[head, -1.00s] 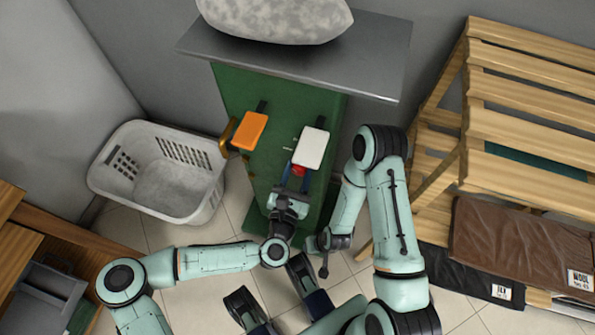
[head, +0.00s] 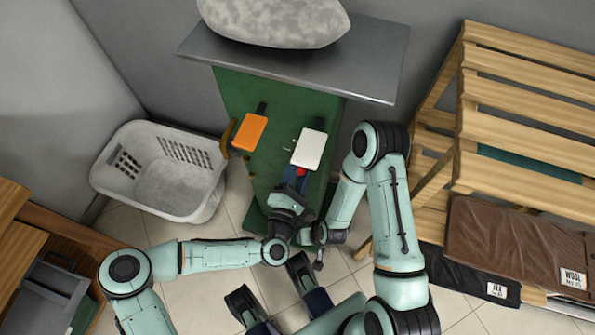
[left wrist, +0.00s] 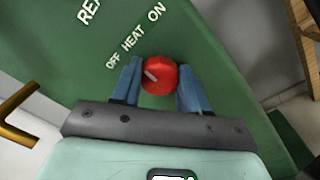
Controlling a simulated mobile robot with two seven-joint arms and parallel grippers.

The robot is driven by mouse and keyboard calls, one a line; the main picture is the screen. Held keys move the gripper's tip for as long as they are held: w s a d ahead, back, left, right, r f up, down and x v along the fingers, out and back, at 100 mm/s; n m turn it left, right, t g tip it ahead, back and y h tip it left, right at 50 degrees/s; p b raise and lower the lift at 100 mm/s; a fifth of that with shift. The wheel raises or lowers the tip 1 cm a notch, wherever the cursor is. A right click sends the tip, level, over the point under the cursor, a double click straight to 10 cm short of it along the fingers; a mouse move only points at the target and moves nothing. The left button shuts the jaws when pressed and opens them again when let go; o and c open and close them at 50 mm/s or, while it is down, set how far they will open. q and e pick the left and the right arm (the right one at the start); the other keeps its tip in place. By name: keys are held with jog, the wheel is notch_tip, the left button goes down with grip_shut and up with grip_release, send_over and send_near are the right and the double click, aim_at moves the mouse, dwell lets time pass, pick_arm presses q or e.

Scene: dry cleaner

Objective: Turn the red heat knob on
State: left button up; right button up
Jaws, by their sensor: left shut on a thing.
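The red heat knob (left wrist: 159,76) sits on the front of the green cabinet (left wrist: 235,85), below the words OFF, HEAT and ON. A pale pointer mark on the knob slants up-left, toward the OFF side of the lettering. My left gripper (left wrist: 157,80) has its blue fingers on either side of the knob and is shut on it. In the head view the knob (head: 301,171) shows just below a white pad, partly hidden by my left gripper. My right gripper (head: 318,264) hangs low beside the left one, away from the knob; its jaws are too small to read.
An orange pad (head: 249,132) and a white pad (head: 309,149) stick out from the cabinet above the knob. A brass-coloured handle (head: 227,135) projects at its left. A white laundry basket (head: 126,200) stands left; a slatted wooden rack (head: 520,120) stands right.

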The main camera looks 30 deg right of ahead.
pick_arm(q)
jog(key=shift+a+f+m, duration=0.1)
jog(key=shift+m, duration=4.3)
pick_arm(e)
jog(key=shift+s+a+r, duration=0.15)
jog(key=shift+s+a, duration=0.05)
jog(key=shift+s, duration=0.15)
pick_arm(q)
jog(key=o, duration=1)
jog(key=shift+o, duration=0.2)
jog(key=shift+m+h, duration=0.3)
jog(key=r+p+v, duration=0.1)
jog(key=v, duration=1.2)
jog(key=shift+a+f+p, duration=0.2)
jog(key=shift+f+p, duration=0.15)
pick_arm(e)
jog(key=shift+s+a+r+g+y, duration=0.2)
jog(key=shift+s+a+r, duration=0.15)
jog(key=shift+s, duration=0.2)
jog(key=shift+s+a+r+g+y, duration=0.1)
jog(key=shift+s+a+r+g, duration=0.1)
jog(key=shift+s+r, duration=0.25)
pick_arm(q)
jog(key=shift+s, duration=0.1)
pick_arm(e)
jog(key=shift+s+a+f, duration=0.1)
jog(key=shift+f, duration=0.05)
